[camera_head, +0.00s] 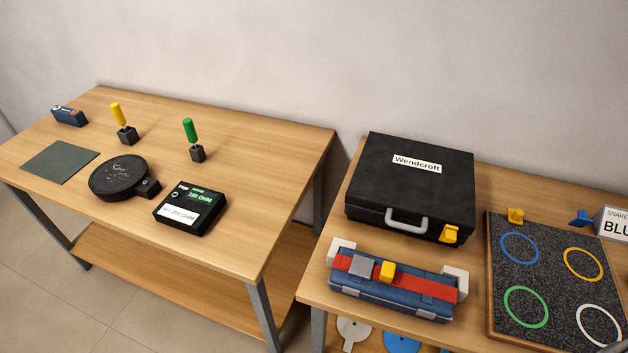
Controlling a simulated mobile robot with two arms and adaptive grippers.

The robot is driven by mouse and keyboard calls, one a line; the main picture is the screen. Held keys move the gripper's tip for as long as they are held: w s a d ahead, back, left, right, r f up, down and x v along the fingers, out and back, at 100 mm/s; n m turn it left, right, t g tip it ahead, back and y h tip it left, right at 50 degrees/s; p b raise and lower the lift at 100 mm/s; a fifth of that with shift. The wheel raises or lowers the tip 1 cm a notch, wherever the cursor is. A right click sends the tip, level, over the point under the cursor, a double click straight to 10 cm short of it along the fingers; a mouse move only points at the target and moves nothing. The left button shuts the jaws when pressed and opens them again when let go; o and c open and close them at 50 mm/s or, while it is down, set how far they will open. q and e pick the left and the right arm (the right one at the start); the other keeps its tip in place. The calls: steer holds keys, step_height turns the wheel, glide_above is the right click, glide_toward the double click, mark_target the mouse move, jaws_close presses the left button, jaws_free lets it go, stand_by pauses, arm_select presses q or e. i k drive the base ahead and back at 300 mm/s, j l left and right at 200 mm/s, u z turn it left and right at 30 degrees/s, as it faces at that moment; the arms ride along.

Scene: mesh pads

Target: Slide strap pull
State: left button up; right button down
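A red strap (425,285) runs lengthwise over a blue case (372,293) at the front left of the right table. A yellow pull (387,271) sits on the strap, left of its middle. A grey block (362,263) lies on the strap just left of the yellow pull, with a small gap between them. White end brackets (456,282) stand at both ends of the case.
A black Wendcroft case (415,185) stands behind the blue case. A dark mesh board (553,285) with coloured rings lies to the right. The left table (240,235) holds a black meter (190,208), a round black device (119,177) and two screwdrivers. A gap separates the tables.

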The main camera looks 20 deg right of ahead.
mark_target(386, 273)
steer(key=z, duration=1.15)
